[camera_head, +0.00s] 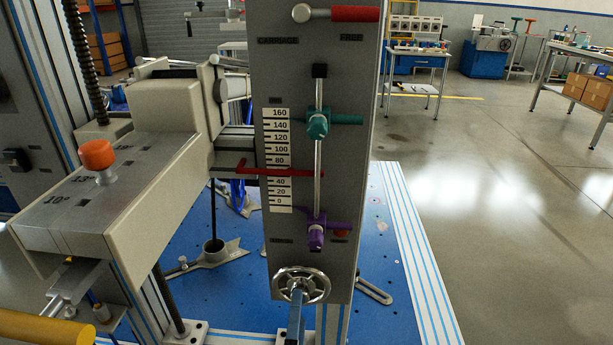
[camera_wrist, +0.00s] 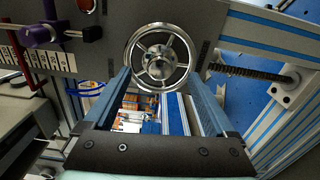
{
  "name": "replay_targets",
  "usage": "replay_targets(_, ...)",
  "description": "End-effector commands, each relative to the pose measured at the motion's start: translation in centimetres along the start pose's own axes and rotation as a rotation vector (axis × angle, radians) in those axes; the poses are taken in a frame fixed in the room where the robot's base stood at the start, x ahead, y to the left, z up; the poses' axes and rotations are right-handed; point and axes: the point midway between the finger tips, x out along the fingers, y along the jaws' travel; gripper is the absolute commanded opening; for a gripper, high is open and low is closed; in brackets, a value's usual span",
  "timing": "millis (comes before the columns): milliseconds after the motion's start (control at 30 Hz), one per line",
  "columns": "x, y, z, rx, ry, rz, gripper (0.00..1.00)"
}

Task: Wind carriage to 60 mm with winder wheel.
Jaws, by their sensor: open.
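The winder wheel (camera_head: 301,285), a chrome handwheel with spokes, sits low on the grey panel (camera_head: 345,150). It also shows near the top centre of the wrist view (camera_wrist: 157,58). My gripper (camera_wrist: 158,78) is open, its blue fingers reaching to either side of the wheel's rim; contact cannot be told. In the head view my gripper (camera_head: 297,300) is just in front of the wheel. The red carriage pointer (camera_head: 280,172) crosses the white scale (camera_head: 278,130) between the 80 and 40 labels, covering the label there. The carriage itself is partly hidden behind the panel.
A teal clamp (camera_head: 318,123) and a purple clamp (camera_head: 316,235) sit on the vertical rod, above and below the pointer. A red-handled lever (camera_head: 350,14) is at the panel top. A beige machine head (camera_head: 165,130) stands left. Floor at right is clear.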

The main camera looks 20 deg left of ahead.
Motion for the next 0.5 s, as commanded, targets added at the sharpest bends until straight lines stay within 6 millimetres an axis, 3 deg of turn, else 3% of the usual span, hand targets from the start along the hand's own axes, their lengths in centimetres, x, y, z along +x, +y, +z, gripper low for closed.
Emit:
replay_targets(333,-0.01,-0.03,-0.01,0.066,0.000,0.000,0.90)
replay_targets(500,-0.01,-0.17,-0.02,0.392,0.000,-0.001,0.90)
